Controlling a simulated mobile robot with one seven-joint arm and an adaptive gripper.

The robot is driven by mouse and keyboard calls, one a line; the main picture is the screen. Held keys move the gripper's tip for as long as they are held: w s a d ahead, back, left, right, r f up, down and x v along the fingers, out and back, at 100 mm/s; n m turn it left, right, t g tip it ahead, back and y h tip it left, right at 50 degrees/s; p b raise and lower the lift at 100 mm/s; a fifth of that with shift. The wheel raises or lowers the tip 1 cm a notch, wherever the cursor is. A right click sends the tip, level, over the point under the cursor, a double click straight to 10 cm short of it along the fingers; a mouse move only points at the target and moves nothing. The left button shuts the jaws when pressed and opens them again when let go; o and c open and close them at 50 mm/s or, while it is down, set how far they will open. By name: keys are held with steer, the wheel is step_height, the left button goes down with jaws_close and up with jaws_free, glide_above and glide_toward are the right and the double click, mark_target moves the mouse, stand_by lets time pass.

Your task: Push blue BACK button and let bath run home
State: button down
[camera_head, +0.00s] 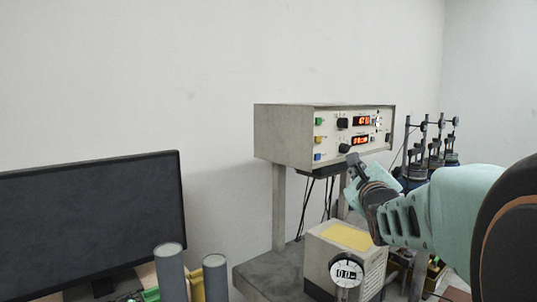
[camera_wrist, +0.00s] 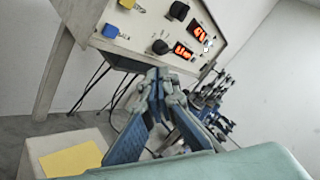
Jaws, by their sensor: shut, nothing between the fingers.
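The blue button (camera_head: 317,156) is the lowest of the coloured buttons at the left of a control box's front panel (camera_head: 335,155). It also shows in the wrist view (camera_wrist: 110,31), at the upper left, with a small label beside it. My gripper (camera_head: 355,161) is shut and empty, in front of the panel's lower edge and to the right of the blue button. In the wrist view my gripper (camera_wrist: 158,76) points up toward the panel's underside, apart from the blue button. I cannot tell which object is the bath.
Two lit red displays (camera_head: 361,121) and black knobs (camera_head: 343,123) sit on the panel. Below stands a beige box (camera_head: 320,262) with a yellow top and a round dial (camera_head: 346,274). Clamped glassware (camera_head: 437,145) stands at right. A dark monitor (camera_head: 90,220) and grey cylinders (camera_head: 170,270) are at left.

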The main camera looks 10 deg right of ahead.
stand_by(0.3)
glide_toward(324, 154)
steer(key=w+d, duration=0.2)
steer(key=shift+w+a+r, duration=0.1)
steer(key=shift+w+a, duration=0.3)
steer(key=shift+w, duration=0.2)
steer(key=shift+b, duration=0.35)
stand_by(0.9)
steer(key=shift+w+a, duration=0.2)
steer(key=shift+w, duration=0.15)
